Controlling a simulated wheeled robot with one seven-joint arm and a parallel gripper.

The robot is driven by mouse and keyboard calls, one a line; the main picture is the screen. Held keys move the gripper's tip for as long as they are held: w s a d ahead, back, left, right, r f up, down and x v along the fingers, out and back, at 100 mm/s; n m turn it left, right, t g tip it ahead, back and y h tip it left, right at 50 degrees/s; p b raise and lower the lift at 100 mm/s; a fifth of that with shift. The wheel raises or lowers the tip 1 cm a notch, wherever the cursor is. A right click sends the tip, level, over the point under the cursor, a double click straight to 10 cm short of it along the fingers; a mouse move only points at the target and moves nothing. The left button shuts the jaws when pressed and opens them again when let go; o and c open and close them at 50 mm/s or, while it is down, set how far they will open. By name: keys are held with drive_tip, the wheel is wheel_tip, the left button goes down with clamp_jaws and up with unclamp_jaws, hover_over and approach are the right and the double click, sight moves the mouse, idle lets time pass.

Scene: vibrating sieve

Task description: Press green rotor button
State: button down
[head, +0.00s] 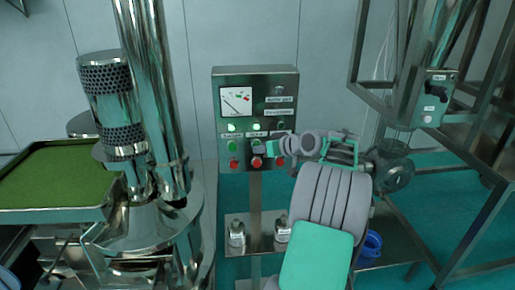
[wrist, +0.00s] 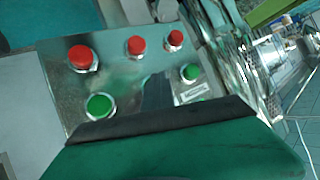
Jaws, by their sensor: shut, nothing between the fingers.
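A steel control panel (head: 255,85) carries a row of green buttons above a row of red buttons. The left green button (head: 231,146) shows clearly in the head view. In the wrist view the panel is turned over, with one green button (wrist: 99,105) at left and another green button (wrist: 190,72) at right. My gripper (head: 262,149) is shut and empty, its tip at the middle column of the panel. In the wrist view its dark fingers (wrist: 158,90) hide the spot between the two green buttons. I cannot tell whether the tip touches. The labels are too small to read surely.
Red buttons (head: 234,163) sit just below the green row. Two green lamps (head: 231,127) glow above it, beside a gauge (head: 237,100). The sieve machine (head: 120,115) with a green tray (head: 55,180) stands at left. A steel frame (head: 362,45) with a small switch box (head: 433,98) is at right.

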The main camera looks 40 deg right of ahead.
drive_tip(key=shift+s+a+b, duration=0.4)
drive_tip(key=shift+s+a, duration=0.05)
drive_tip(key=shift+s, duration=0.25)
drive_tip(key=shift+s+a+b, duration=0.7)
drive_tip(key=shift+s, duration=0.35)
drive_tip(key=shift+s+a+b, duration=0.65)
drive_tip(key=shift+s+a, duration=0.05)
drive_tip(key=shift+s, duration=0.3)
